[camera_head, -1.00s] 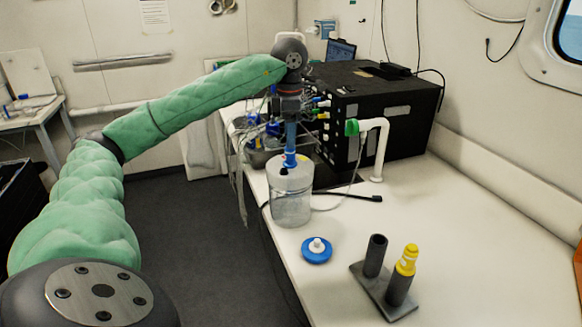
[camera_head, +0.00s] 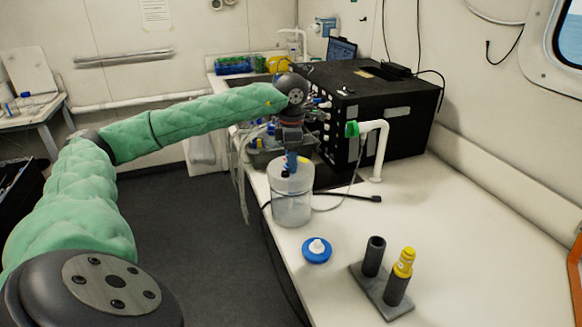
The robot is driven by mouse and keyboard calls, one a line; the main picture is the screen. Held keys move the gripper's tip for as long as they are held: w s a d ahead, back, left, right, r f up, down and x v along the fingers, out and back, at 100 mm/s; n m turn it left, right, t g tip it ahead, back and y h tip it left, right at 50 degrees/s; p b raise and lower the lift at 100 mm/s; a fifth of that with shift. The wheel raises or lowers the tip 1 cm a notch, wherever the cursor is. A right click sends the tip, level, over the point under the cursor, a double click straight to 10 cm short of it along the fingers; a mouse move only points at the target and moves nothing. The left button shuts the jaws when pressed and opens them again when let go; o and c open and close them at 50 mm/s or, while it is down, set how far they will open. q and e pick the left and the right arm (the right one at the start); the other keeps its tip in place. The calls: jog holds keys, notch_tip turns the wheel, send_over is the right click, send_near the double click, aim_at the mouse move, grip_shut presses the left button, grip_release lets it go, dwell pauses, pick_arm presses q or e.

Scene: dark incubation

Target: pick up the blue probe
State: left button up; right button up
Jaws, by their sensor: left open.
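The blue probe (camera_head: 291,161) stands roughly upright at the top of a clear jar (camera_head: 291,205) near the bench's left edge. Only a short blue length shows below my left gripper; the rest is hidden by the gripper and the jar. My left gripper (camera_head: 291,147) points down, is open, and is right over the jar at the probe's upper part. I cannot tell whether its fingers touch the probe. My right gripper is not in view.
A blue lid with a white knob (camera_head: 317,250) lies in front of the jar. A dark two-tube holder (camera_head: 374,258) carries a yellow probe (camera_head: 403,263) in its right tube. A black box (camera_head: 385,110) stands behind. The bench (camera_head: 470,235) is clear at right.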

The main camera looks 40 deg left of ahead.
pick_arm(q)
jog(key=c, duration=1.1)
